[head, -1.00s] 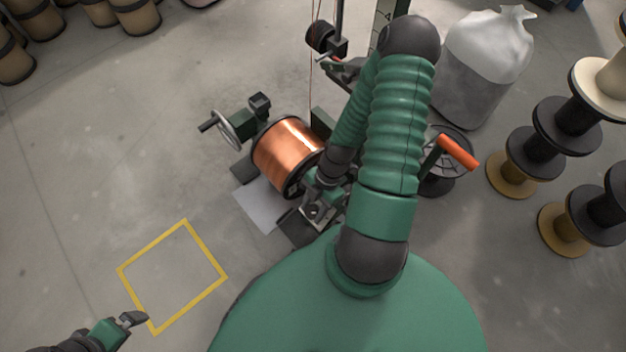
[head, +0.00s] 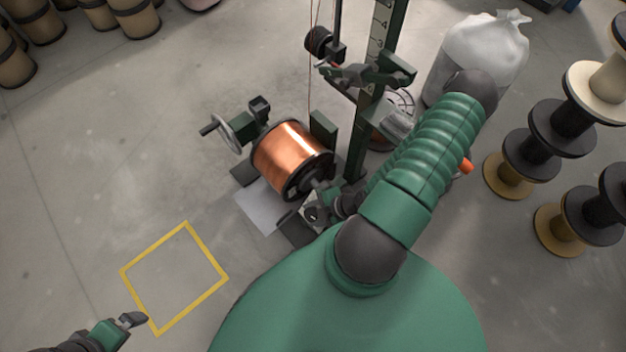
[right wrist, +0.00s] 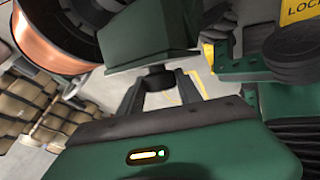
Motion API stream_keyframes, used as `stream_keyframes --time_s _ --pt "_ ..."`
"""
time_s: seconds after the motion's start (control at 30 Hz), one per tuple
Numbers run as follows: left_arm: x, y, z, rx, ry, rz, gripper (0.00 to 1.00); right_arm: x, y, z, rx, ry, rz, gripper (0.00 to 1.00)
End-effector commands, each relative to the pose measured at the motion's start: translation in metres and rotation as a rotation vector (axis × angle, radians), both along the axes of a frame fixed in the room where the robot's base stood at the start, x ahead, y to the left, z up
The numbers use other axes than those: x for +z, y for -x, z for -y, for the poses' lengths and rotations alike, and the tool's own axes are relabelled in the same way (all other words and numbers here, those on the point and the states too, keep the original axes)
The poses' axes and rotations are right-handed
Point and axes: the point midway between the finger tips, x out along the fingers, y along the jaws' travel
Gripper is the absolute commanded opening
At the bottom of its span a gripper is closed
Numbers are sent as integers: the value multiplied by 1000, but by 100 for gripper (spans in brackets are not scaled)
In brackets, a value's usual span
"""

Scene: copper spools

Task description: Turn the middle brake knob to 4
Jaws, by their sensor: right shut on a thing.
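My right gripper (right wrist: 160,92) has its two fingers on either side of a short dark knob (right wrist: 157,78) under a dark green block, in the right wrist view. The knob's dial and any number on it do not show, so I cannot read its setting. In the head view my right gripper (head: 328,200) is low beside the copper spool (head: 292,160), partly hidden by my arm. My left gripper (head: 132,320) is at the lower left, away from the machine; its opening is unclear.
A green post (head: 378,90) with a number scale stands behind the spool. A handwheel (head: 232,133) is left of the spool. A wrapped sack (head: 482,55) and stacked spools (head: 535,155) stand at right. A yellow floor square (head: 175,278) is empty.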

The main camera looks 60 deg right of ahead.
Motion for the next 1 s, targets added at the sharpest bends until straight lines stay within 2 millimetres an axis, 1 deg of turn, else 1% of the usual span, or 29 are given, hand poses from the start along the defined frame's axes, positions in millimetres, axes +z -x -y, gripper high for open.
stream_keyframes --time_s 0.3,0.73,0.77,0.83,0.9,1.0 --pt "-3 0 0 0 0 0 100 -1 1 0 -60 19 69 1" --pt "-3 0 0 0 0 0 100 -1 1 1 -67 23 74 1" --pt "-3 0 0 0 0 0 100 -1 1 1 -66 23 73 45" --pt "-3 0 0 0 0 0 100 -1 1 1 -66 22 74 54" --pt "-3 0 0 0 0 0 100 -1 1 1 -66 22 74 61" --pt "-3 0 0 0 0 0 100 -1 1 0 -65 21 73 61"
